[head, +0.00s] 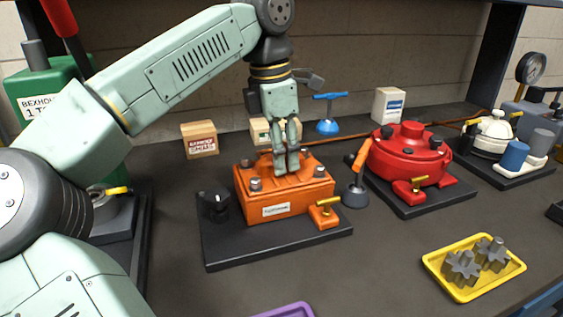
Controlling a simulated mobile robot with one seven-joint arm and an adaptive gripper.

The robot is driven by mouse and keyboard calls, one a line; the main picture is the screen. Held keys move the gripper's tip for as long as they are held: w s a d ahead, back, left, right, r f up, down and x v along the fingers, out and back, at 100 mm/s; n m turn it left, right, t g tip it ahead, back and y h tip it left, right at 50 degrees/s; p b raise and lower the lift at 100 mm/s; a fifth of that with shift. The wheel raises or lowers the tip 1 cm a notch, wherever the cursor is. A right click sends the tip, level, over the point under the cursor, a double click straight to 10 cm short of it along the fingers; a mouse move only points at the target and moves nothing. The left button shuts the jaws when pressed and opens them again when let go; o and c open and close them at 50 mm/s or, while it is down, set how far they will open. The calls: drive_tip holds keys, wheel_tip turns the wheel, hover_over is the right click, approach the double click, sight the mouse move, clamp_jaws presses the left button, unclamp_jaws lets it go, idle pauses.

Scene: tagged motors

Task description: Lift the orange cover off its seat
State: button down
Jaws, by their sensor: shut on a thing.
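The orange cover (256,181) is a boxy orange housing top with grey bolts at its corners and a white label on its front. It sits on an orange body above a black base plate (225,252). A small orange clamp with a yellow handle (325,207) is at its front right corner. My gripper (287,168) points down over the middle of the cover, its fingers shut on the cover's raised top part. The grasped part is mostly hidden by the fingers. I cannot tell whether any gap shows beneath the cover.
An orange-handled tool (358,170) stands close on the right, before a red round housing (408,155). A yellow tray (473,267) with grey gears lies front right. Small boxes (199,139) and a blue-handled tool (328,113) stand behind. The bench between base and tray is clear.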

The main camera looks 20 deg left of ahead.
wheel_tip(320, 180, up, 10)
drive_tip(key=shift+r+p, duration=0.2)
drive_tip(key=shift+p, duration=0.5)
wheel_tip(320, 180, up, 3)
drive_tip(key=p, duration=0.3)
drive_tip(key=shift+p, duration=0.35)
